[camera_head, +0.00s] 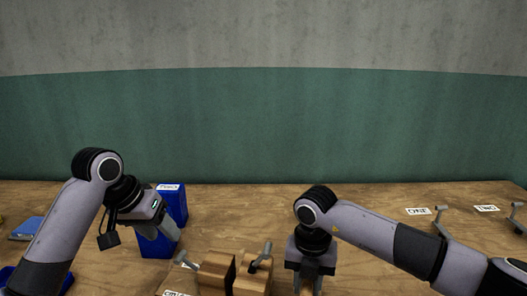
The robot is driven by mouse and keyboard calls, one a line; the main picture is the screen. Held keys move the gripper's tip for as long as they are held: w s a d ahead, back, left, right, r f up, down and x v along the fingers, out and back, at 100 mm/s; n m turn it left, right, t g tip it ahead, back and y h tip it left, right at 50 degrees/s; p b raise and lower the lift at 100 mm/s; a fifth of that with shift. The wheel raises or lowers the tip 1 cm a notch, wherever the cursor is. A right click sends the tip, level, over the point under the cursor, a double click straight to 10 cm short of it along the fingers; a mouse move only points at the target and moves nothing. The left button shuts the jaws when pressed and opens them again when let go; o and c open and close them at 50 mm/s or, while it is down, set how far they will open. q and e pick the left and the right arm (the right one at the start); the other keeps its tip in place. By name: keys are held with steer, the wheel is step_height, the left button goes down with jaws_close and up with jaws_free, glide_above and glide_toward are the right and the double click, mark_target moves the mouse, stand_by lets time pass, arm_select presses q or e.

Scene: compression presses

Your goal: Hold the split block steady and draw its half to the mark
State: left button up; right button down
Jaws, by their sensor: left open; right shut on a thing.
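The split block stands at the bottom middle, its left wooden half (214,272) and right wooden half (250,284) side by side with a dark line at the join. Grey handles stick out on its left and on top. The lower part of the block is cut off by the frame edge. My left gripper (166,236) is open, in front of the blue box and up and left of the block. My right gripper (309,286) points down just right of the block and is shut on a wood-coloured piece, mostly hidden by the gripper and frame edge.
A blue box (175,203) with a white label stands behind my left gripper. White labels ONE (418,211) and TWO (487,208) lie at the right by grey handled pieces (440,222). A blue item (26,228) lies far left. The table's back middle is clear.

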steer(key=c, duration=0.8)
jaws_free()
steer(key=shift+o, duration=0.2)
